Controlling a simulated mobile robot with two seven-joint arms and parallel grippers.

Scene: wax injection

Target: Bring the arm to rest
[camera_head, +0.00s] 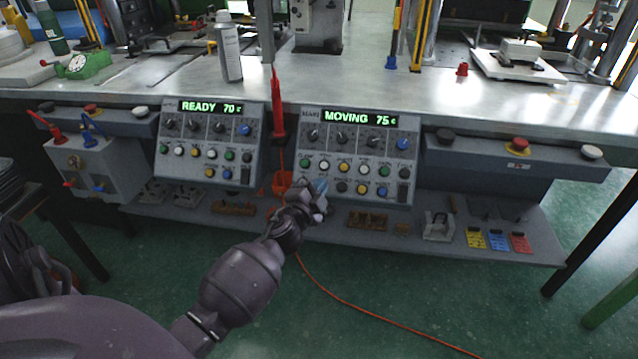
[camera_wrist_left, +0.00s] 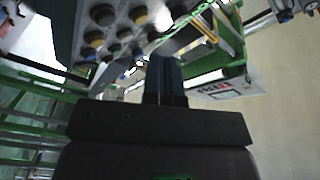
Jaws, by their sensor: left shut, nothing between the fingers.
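My left arm comes in from the lower left of the head view. Its gripper (camera_head: 318,192) is shut and empty, close in front of the lower left part of the right control panel (camera_head: 358,135). That panel's display reads MOVING 75. I cannot tell whether the fingertips touch the panel. In the left wrist view the closed blue fingers (camera_wrist_left: 165,80) point towards the panel's knobs and buttons (camera_wrist_left: 125,30). My right gripper is not in view.
A left control panel (camera_head: 208,142) reads READY 70. The metal worktop (camera_head: 400,90) is above, with a spray can (camera_head: 229,52) on it. A lower shelf (camera_head: 390,238) holds small parts. An orange cable (camera_head: 345,297) crosses the green floor. The floor at the front is otherwise open.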

